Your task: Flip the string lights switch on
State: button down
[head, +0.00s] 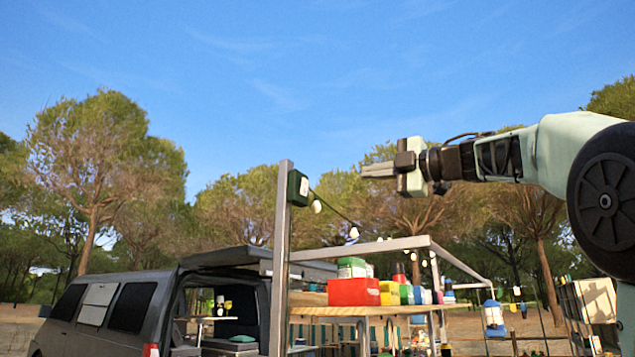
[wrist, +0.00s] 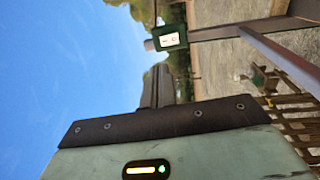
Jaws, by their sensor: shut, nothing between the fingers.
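The string lights switch is a small dark green box (head: 297,188) with a white face, fixed near the top of a grey metal post (head: 281,250). It also shows at the top of the wrist view (wrist: 170,39), with small dark marks on its white face. Which way the switch is set is too small to tell. The string lights (head: 316,207) hang from beside the box and run to the right. My gripper (head: 364,171) is shut and empty, to the right of the box and slightly higher in the head view. In the wrist view its fingers (wrist: 158,72) point toward the box, apart from it.
A metal frame (head: 375,245) runs right from the post above a wooden counter (head: 400,311). A red bin (head: 355,292) and other colored containers stand on the counter. A grey van (head: 110,310) is at left. Open air surrounds my gripper.

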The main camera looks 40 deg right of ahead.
jog(key=p, duration=0.6)
send_near(308, 180)
jog(key=shift+x, duration=3.45)
jog(key=shift+f, duration=0.1)
jog(key=shift+w+a+p, duration=0.15)
jog(key=shift+w+p, duration=0.05)
jog(key=shift+p, duration=0.15)
